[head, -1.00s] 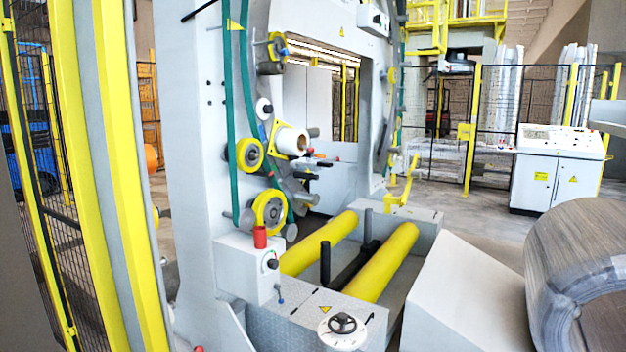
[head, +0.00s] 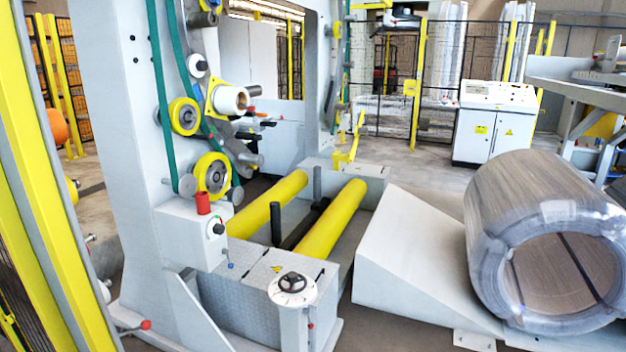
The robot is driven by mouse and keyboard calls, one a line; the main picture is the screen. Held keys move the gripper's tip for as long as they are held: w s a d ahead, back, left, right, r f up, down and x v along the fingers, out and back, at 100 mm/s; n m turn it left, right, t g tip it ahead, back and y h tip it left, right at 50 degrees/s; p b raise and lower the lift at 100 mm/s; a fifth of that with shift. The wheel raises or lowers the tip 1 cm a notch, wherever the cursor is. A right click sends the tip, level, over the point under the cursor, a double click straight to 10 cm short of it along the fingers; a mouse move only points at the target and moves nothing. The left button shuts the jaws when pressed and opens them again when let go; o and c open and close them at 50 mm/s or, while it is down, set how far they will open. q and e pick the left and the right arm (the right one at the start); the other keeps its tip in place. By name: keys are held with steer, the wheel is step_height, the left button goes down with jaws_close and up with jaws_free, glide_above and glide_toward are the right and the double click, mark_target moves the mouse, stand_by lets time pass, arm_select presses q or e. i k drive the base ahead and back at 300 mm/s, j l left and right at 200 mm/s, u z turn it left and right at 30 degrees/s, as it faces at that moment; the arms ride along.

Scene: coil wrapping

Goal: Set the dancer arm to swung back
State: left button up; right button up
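The wrapping machine's white frame (head: 110,120) stands at the left of the head view. On its face, a green belt (head: 160,90) runs past an upper yellow-rimmed pulley (head: 184,116) and a lower one (head: 213,176). A grey arm-like part (head: 238,150) with small rollers sits just right of these pulleys. It appears to be the dancer arm, partly hidden by the pulleys, and I cannot tell its position clearly. A white roll (head: 230,99) on a yellow bracket is above it. Neither of my grippers is in view.
Two yellow rollers (head: 333,215) lie in the machine bed. A handwheel post (head: 292,284) and a control box with red top (head: 203,203) stand in front. A ramp (head: 410,250) and wrapped coil (head: 490,215) fill the right. A yellow post (head: 30,200) is near left.

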mark_target(253, 137)
steer(key=i+l+z, duration=0.25)
steer(key=i, duration=0.75)
steer(key=i+z, duration=0.3)
steer(key=i, duration=0.7)
